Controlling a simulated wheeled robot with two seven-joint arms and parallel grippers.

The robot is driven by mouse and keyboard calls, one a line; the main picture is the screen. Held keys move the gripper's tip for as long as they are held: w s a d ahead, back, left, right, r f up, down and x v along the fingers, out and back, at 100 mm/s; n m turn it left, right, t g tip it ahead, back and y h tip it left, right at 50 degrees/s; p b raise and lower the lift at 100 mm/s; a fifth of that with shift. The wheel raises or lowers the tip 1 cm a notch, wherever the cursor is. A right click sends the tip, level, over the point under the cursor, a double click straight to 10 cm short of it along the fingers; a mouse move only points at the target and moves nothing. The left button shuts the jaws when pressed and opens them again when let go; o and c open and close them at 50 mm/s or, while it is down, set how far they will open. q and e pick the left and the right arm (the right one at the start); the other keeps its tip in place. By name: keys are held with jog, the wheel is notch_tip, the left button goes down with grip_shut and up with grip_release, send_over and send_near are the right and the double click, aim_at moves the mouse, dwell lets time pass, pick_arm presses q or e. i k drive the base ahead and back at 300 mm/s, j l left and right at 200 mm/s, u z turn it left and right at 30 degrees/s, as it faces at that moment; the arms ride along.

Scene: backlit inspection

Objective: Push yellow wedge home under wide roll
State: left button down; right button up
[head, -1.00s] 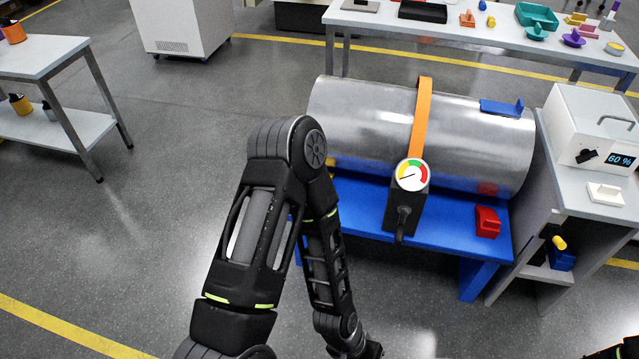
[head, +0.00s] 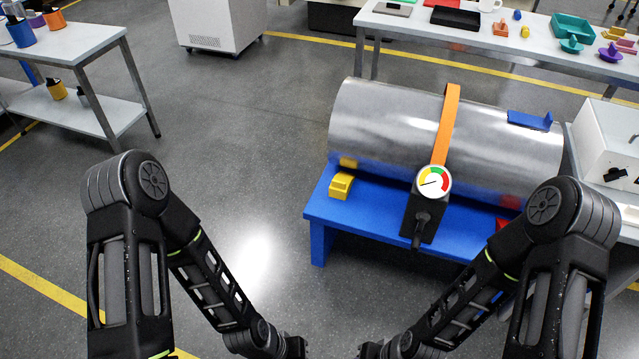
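The wide roll (head: 390,125) is a large shiny metal cylinder lying on a blue bench (head: 370,215). An orange strap (head: 447,115) runs over it down to a black block with a round gauge (head: 434,182). The yellow wedge (head: 341,186) sits on the bench at the roll's front left; its reflection shows on the metal. I cannot tell whether it touches the roll. A red wedge (head: 502,225) at the front right is mostly hidden by my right arm. My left gripper (head: 300,346) and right gripper (head: 368,350) are at the bottom edge, below the bench and apart from both wedges; their fingers cannot be made out.
A blue piece (head: 530,120) rests on top of the roll at the right. A white box (head: 605,140) stands on a side table at the right. A table (head: 480,45) with small parts stands behind. Another table (head: 75,45) is at the left. The floor left of the bench is free.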

aim_at(339, 189)
jog(key=i+l+z, duration=0.25)
jog(key=i, duration=0.5)
jog(key=i+l+z, duration=0.15)
jog(key=i+z, duration=0.15)
jog(key=i, duration=0.45)
